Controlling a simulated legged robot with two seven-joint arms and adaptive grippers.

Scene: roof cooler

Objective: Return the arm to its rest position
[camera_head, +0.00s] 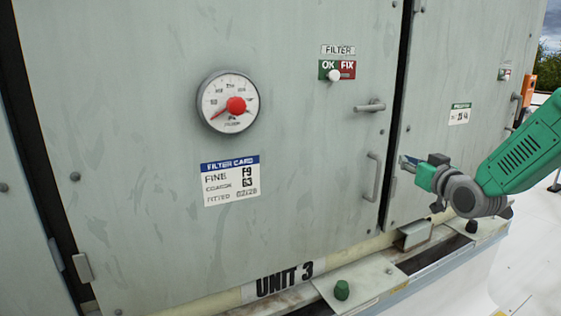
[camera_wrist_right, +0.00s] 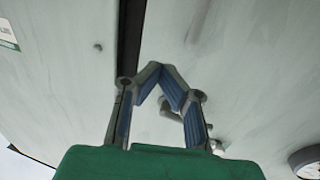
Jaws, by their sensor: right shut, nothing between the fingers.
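My right gripper (camera_head: 408,162) is at the right of the head view, on a green and grey arm that comes in from the right edge. It is in front of the seam between two grey cabinet panels, to the right of the door's lower handle (camera_head: 373,177). In the right wrist view its fingers (camera_wrist_right: 160,68) meet at the tips, with nothing between them. Whether the fingertips touch the panel cannot be told. My left gripper is in neither view.
The grey door (camera_head: 290,120) carries a round gauge (camera_head: 228,102), a filter card (camera_head: 231,181), an OK/FIX switch (camera_head: 334,75) and an upper handle (camera_head: 370,106). A ledge with a green knob (camera_head: 342,290) runs below. Pale roof floor (camera_head: 520,260) lies open at the lower right.

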